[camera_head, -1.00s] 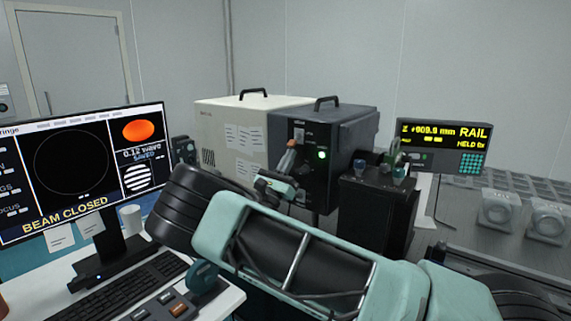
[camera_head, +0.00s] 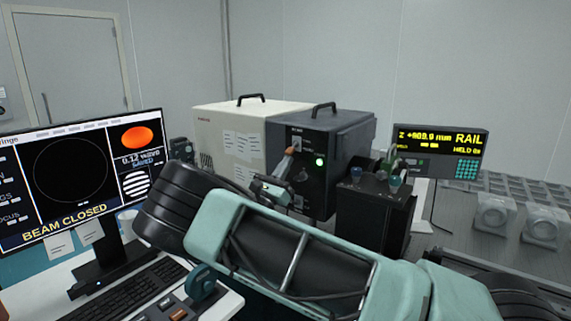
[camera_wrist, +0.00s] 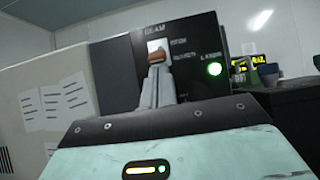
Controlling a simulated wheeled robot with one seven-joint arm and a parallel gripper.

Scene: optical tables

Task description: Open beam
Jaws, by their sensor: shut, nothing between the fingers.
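The dark instrument box (camera_head: 350,142) has a front panel marked BEAM, with a lever tipped in orange-brown (camera_head: 285,163) and a lit green lamp (camera_head: 320,162). The lever tip also shows in the wrist view (camera_wrist: 158,57), in front of a pale plate. My gripper (camera_wrist: 157,82) is shut and empty, its grey fingers just below the lever tip. I cannot tell whether they touch it. In the head view my gripper (camera_head: 268,186) is beside the lever, partly hidden by my arm. The monitor (camera_head: 75,180) reads BEAM CLOSED.
A cream box (camera_head: 228,150) adjoins the dark box on the left. A black stand (camera_head: 372,215) with small knobs is to the right, before a RAIL display (camera_head: 440,150). The keyboard (camera_head: 125,290) and a button box (camera_head: 175,308) lie on the near desk.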

